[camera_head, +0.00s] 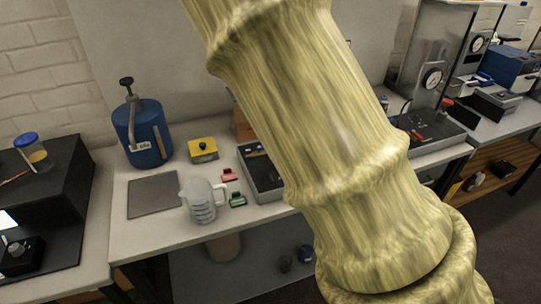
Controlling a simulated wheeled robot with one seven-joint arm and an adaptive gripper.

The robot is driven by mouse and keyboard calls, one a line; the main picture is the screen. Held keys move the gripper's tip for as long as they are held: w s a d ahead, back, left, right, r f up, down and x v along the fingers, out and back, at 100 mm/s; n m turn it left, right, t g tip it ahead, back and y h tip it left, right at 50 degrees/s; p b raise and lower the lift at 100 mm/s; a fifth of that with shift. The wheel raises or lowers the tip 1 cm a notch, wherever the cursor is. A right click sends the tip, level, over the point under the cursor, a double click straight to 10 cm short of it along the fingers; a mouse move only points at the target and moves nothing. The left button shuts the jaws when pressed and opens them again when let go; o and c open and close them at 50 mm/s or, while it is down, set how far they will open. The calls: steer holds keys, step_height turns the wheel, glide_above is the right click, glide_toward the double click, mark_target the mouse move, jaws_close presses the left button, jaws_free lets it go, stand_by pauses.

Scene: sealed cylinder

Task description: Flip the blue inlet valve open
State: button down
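I cannot make out the blue inlet valve for certain. A small blue part (485,78) shows among the equipment on the right bench, but it is too small to tell what it is. A sealed cylinder is not clearly visible either. A large pale yellow-green, streaked limb, seemingly my own arm, crosses the picture from top middle to bottom right and hides much of the bench behind it. My gripper is not in view.
On the white table (140,238) stand a blue pump-top container (142,135), a clear measuring jug (203,203), a yellow box (203,149), red and green clips, and a grey mat (153,195). Gauged apparatus (432,77) and a blue machine (512,66) stand at right.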

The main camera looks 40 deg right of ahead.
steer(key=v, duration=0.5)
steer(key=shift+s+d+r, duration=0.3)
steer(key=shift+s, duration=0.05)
